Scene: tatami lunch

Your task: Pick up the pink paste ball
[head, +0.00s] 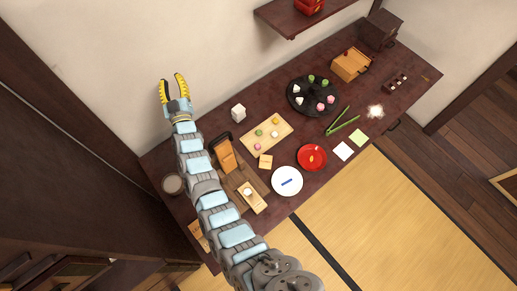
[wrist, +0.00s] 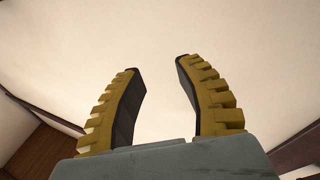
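A small pink ball (head: 257,147) lies near the left end of a light wooden board (head: 274,141) in the head view, beside green, yellow and white balls. Larger pink pieces (head: 331,99) sit on a round black tray (head: 298,106) farther right. From this view I cannot tell for sure which pink piece is the paste ball. My gripper (head: 172,80) is raised near the wall, up and left of the board and far from all pink pieces. Its yellow-backed fingers are apart and empty; in the wrist view the gripper (wrist: 157,66) faces only bare wall.
My arm passes over the table's left part. A shelf (head: 290,20) juts from the wall.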

